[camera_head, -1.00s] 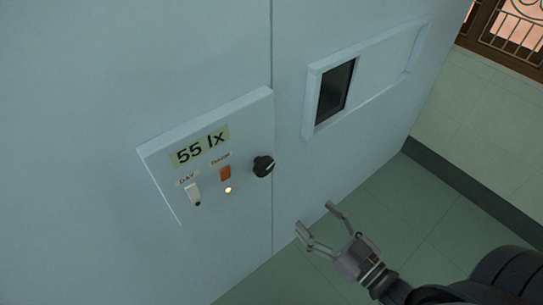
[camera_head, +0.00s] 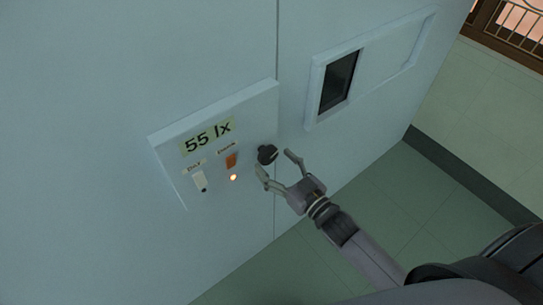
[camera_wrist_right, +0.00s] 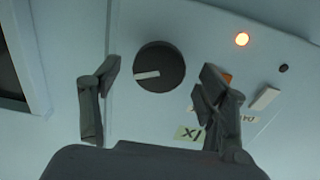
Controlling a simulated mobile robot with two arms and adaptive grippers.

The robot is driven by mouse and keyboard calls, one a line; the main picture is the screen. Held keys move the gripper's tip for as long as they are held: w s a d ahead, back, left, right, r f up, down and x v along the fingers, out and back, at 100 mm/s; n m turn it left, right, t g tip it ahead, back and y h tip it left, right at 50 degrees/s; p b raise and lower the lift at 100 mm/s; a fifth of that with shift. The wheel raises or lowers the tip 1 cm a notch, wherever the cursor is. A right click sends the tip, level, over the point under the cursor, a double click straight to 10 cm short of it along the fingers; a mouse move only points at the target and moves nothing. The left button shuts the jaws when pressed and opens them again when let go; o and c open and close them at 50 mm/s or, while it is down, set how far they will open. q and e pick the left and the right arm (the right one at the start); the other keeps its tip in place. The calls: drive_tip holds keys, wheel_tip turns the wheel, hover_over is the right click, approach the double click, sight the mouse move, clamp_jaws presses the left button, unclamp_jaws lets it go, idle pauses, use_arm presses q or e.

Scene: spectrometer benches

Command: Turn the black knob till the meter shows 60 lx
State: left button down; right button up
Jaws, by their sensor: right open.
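The black knob (camera_head: 267,154) sits at the right side of a raised panel (camera_head: 261,107) on the pale wall. It also shows in the right wrist view (camera_wrist_right: 159,66), round with a white pointer line. The meter (camera_head: 208,136) above reads 55 lx in the head view. My right gripper (camera_head: 274,163) is open, its two fingers apart just in front of the knob. In the right wrist view the knob appears between and a little beyond the fingertips, with no clear contact. My left gripper is not in view.
Left of the knob are an orange switch (camera_head: 231,161), a white switch (camera_head: 199,180) and a lit orange lamp (camera_head: 233,177). A dark window (camera_head: 339,82) in a raised frame is at the upper right. Open floor lies below.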

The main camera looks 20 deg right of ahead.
drive_tip(key=shift+x, duration=1.1)
drive_tip(key=shift+c, duration=0.4)
